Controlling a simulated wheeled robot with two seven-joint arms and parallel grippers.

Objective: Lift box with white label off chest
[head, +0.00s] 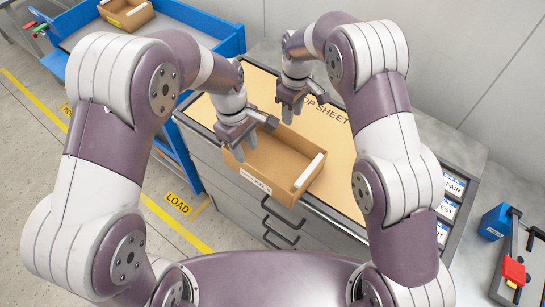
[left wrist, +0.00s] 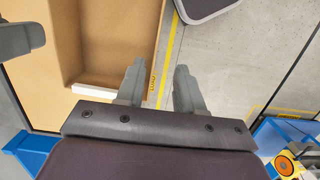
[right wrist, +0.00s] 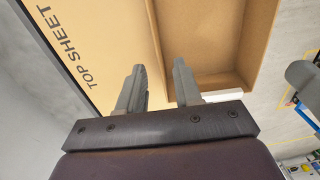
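The box with the white label (head: 262,160) is an open, shallow cardboard tray on the grey chest (head: 232,172). Its white label (head: 255,181) is on the wall facing me, and a pale strip (head: 310,170) lines its right end. My left gripper (head: 243,146) is open at the box's left end. In the left wrist view (left wrist: 160,85) a box wall runs between its fingers, one over the inside and one outside. My right gripper (head: 291,110) is open at the far side. In the right wrist view (right wrist: 158,85) a wall edge lies between its fingers. Contact cannot be told.
A brown sheet marked TOP SHEET (head: 325,122) covers the chest top under the box. A blue cart (head: 205,25) with another cardboard box (head: 127,13) stands at the upper left. Label cards (head: 446,209) lie at the chest's right. A blue item (head: 494,222) is further right.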

